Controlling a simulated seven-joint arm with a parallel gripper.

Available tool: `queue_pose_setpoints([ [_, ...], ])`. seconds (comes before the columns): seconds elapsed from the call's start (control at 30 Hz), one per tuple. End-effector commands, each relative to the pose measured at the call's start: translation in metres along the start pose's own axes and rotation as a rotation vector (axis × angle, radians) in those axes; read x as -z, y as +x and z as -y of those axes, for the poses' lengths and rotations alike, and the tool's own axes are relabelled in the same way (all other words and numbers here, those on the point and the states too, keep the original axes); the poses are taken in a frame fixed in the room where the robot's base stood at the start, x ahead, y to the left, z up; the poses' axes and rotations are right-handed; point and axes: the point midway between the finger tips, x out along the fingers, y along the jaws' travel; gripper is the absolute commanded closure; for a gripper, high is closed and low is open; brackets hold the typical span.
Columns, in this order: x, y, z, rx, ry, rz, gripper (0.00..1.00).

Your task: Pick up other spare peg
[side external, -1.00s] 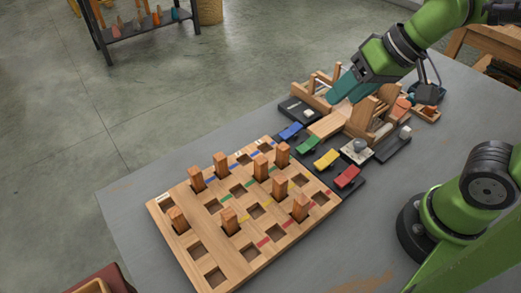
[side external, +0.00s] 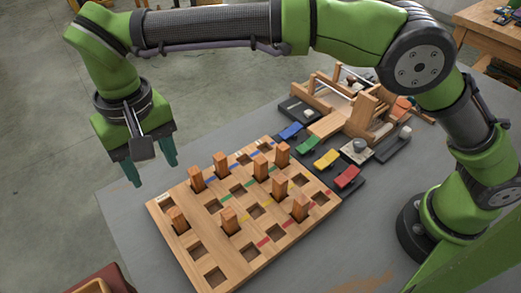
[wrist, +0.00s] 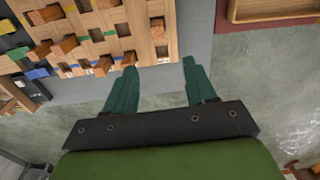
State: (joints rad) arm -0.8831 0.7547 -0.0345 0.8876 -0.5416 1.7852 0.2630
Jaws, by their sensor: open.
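Several square wooden pegs stand in holes of the wooden peg board (side external: 197,250). One peg (side external: 179,220) stands apart in the end section at the board's left, near a white label; it appears to be the peg (wrist: 157,27) near the board's right edge in the wrist view. The others, such as one peg (side external: 197,178) by the far edge, stand among coloured stripes. I cannot tell which peg counts as spare. My gripper (side external: 152,172) is open and empty, pointing down above and beyond the board's far left corner. In the wrist view, nothing lies between its teal fingers (wrist: 160,66).
Blue, green, yellow (side external: 326,159) and red sliders lie along the board's right side. A small wooden loom (side external: 345,105) stands behind them. A wooden tray (wrist: 275,10) shows at top right in the wrist view. The grey table (side external: 125,210) left of the board is clear.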

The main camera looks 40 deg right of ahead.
Motion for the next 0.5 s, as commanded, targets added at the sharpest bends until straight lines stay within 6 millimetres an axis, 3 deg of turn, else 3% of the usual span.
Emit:
queue_pose_setpoints([
  [0.17, -0.004, 0.011, -0.004, -0.014, 0.040, 0.023, 0.45],
  [0.5, -0.006, 0.084, -0.004, -0.012, 0.039, 0.024, 0.45],
])
